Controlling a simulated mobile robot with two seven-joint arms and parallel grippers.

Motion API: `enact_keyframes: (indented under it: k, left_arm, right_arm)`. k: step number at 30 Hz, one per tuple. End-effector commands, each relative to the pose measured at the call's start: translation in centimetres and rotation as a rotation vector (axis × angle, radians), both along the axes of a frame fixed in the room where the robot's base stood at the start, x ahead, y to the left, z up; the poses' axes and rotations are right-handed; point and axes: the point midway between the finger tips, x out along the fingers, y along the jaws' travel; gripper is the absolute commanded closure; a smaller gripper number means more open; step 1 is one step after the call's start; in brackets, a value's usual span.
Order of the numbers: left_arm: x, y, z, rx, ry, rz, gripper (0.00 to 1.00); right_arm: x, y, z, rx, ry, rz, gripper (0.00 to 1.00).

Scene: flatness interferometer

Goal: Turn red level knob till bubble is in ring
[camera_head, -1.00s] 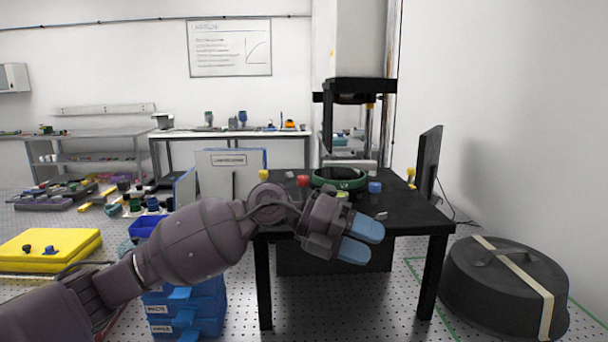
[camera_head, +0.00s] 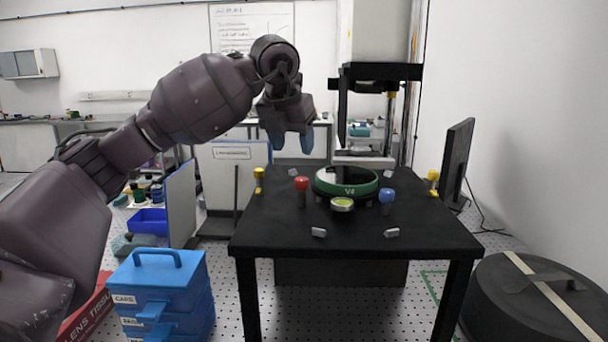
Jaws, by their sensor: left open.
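The red level knob (camera_head: 301,184) stands upright on the black table (camera_head: 340,242), left of the green-rimmed round part marked V4 (camera_head: 348,189). A small round level with a yellow-green face (camera_head: 342,204) sits in front of that part. Its bubble and ring are too small to make out. A blue knob (camera_head: 387,195) stands to the right. My left gripper (camera_head: 292,143) is open and empty, with blue fingertips pointing down, above the back left of the table and apart from the red knob. My right gripper is not in view.
A dark upright panel (camera_head: 457,160) is at the right edge. Blue stacked cases (camera_head: 160,280) stand left of the table. The table's front is mostly clear.

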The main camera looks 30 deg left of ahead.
Motion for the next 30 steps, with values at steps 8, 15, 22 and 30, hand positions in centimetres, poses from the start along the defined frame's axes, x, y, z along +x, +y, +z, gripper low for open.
enact_keyframes:
  k: [8,15,22,30]
  left_arm:
    - [1.8,0.2,-4.6,-0.003,0.004,-0.001,0.44]
    - [3.0,0.4,-7.5,-0.002,0.003,-0.003,0.44]
    - [3.5,0.5,-8.5,-0.002,0.001,-0.003,0.44]
    - [3.5,0.5,-8.5,-0.002,0.001,-0.003,0.47]
  right_arm:
    - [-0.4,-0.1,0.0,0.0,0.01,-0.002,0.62]
    - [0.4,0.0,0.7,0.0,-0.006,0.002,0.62]
    - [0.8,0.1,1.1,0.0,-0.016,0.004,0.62]
    - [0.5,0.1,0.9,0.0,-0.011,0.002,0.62]
